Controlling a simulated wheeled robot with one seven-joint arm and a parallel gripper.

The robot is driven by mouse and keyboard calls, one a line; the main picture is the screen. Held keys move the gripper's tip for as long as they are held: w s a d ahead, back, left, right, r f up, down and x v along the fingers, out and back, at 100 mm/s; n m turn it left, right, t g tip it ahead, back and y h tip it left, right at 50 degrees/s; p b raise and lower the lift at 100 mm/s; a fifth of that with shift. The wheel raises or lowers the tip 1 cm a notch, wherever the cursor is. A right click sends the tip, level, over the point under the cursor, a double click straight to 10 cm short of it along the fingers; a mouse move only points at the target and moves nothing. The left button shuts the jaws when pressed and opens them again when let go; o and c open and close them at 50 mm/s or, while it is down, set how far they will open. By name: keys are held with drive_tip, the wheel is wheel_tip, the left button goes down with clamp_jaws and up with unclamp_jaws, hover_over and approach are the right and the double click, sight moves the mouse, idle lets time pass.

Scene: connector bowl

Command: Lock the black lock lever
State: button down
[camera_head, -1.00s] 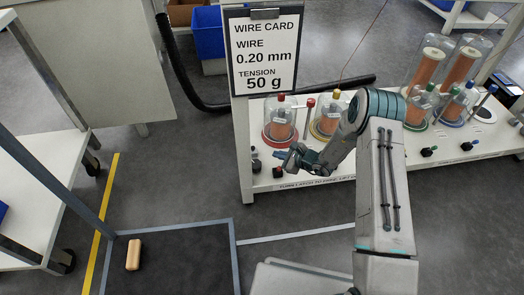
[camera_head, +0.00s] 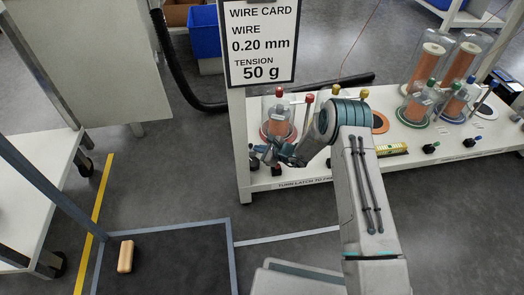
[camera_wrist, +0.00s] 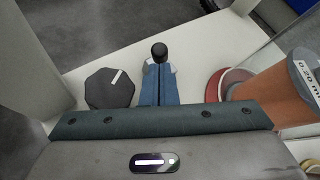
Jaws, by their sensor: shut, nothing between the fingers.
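My gripper (camera_wrist: 160,86) is shut and empty, its blue fingers together in the wrist view. A black ball-topped lever (camera_wrist: 159,51) stands right at the fingertips; I cannot tell whether they touch it. A black faceted knob (camera_wrist: 110,88) with a white mark sits on the white bench top to the left of the fingers. In the head view my gripper (camera_head: 262,152) is low over the left end of the bench, in front of the red-capped glass dome (camera_head: 278,118). It partly hides the small black parts there.
The white bench (camera_head: 240,165) carries several domes with orange spools. The red spool base (camera_wrist: 222,85) is close on the right of my fingers. A yellow level (camera_head: 392,149) lies right of my arm.

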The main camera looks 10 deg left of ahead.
drive_tip(key=shift+r+p, duration=0.2)
drive_tip(key=shift+p, duration=0.25)
drive_tip(key=shift+w+a+r+m+g+h+p, duration=0.15)
drive_tip(key=shift+m+g+h+p, duration=0.2)
drive_tip(key=shift+g+p, duration=0.25)
drive_tip(key=shift+w+r+m+g+h+p, duration=0.15)
drive_tip(key=shift+m+g+h+p, duration=0.15)
drive_tip(key=shift+g+p, duration=0.25)
